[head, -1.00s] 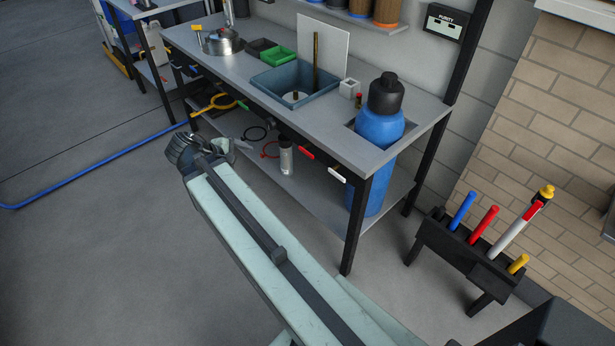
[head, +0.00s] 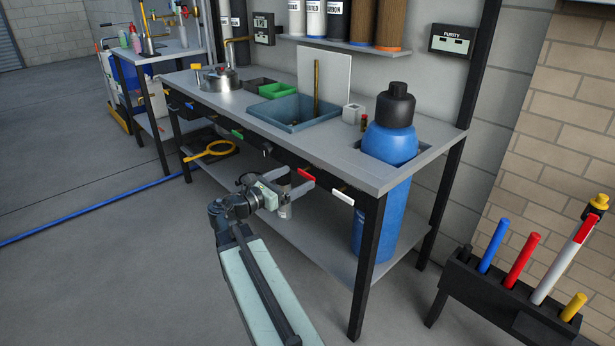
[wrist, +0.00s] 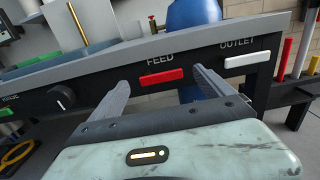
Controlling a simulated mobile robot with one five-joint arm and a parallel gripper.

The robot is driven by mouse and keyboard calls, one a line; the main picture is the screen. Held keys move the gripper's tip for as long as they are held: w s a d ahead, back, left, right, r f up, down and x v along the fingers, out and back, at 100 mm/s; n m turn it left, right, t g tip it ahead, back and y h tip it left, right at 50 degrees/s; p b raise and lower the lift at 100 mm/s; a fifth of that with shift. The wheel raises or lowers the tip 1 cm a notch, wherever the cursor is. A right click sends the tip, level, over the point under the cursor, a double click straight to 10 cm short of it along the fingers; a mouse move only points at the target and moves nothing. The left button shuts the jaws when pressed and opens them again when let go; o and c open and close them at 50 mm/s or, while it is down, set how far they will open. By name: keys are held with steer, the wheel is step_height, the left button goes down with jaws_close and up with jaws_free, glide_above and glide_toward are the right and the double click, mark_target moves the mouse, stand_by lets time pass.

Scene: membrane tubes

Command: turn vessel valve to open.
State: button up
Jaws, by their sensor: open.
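The blue vessel (head: 389,147) with a black cap stands upright in a cut-out of the bench; part of it shows in the wrist view (wrist: 193,13). On the bench's front rail are a red handle (wrist: 161,77) under the label FEED and a white handle (wrist: 247,61) under OUTLET. The head view also shows the red (head: 301,174) and white (head: 342,197) handles. No label naming the vessel valve is readable. My gripper (head: 298,187) is open and empty, facing the rail. In the wrist view its fingers (wrist: 160,80) appear on either side of the red handle; contact is not visible.
A black knob (wrist: 61,99) sits on the rail left of FEED. A green handle (head: 238,135) is farther left. A blue bin (head: 292,108) stands on the bench. The floor at left is mostly clear.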

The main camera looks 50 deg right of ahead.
mark_target(305, 174)
steer(key=d, duration=0.5)
steer(key=shift+s+d, duration=0.1)
steer(key=shift+s, duration=0.05)
steer(key=c, duration=1.4)
steer(key=shift+o, duration=0.2)
steer(key=shift+d, duration=0.1)
